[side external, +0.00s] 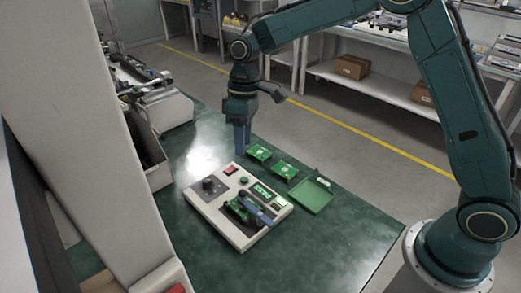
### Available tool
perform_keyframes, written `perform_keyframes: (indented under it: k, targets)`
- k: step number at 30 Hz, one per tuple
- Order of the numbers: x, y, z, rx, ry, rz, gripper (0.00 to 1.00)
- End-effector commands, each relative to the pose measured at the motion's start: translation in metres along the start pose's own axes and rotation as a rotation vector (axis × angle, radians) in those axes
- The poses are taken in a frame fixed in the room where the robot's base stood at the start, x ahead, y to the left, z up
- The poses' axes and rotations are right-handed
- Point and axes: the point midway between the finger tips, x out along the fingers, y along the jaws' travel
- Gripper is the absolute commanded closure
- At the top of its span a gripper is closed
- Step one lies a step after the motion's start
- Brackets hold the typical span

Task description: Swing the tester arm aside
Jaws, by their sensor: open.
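The tester (208,206) is a light box on the green bench, with a dark knob, a red switch, a green button and a small green display on top. Its arm seems to be the dark piece with a blue-grey bar (258,215) lying over the front right of the box; small details there are hard to make out. My gripper (242,152) points down above the bench, behind the tester and apart from its arm. It is open, and I see nothing held in it. The gap between its fingers is hard to see from this side.
Two small green boards (259,153) (284,170) lie right of my gripper. A green tray (316,197) lies beyond them, to the right of the tester. A grey bin (150,150) and machinery stand at the left. The bench (335,235) is bare at the front right.

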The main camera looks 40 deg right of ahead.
Motion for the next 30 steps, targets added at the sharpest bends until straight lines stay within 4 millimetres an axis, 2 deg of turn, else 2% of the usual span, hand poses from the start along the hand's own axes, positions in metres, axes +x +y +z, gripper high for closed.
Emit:
perform_keyframes:
  k: [5,11,30]
  targets:
    - [0.003,0.000,0.000,0.000,-0.001,-0.001,0.57]
    - [0.018,-0.001,0.001,0.000,-0.003,-0.002,0.57]
    - [0.110,-0.001,0.001,0.001,-0.003,-0.002,0.57]
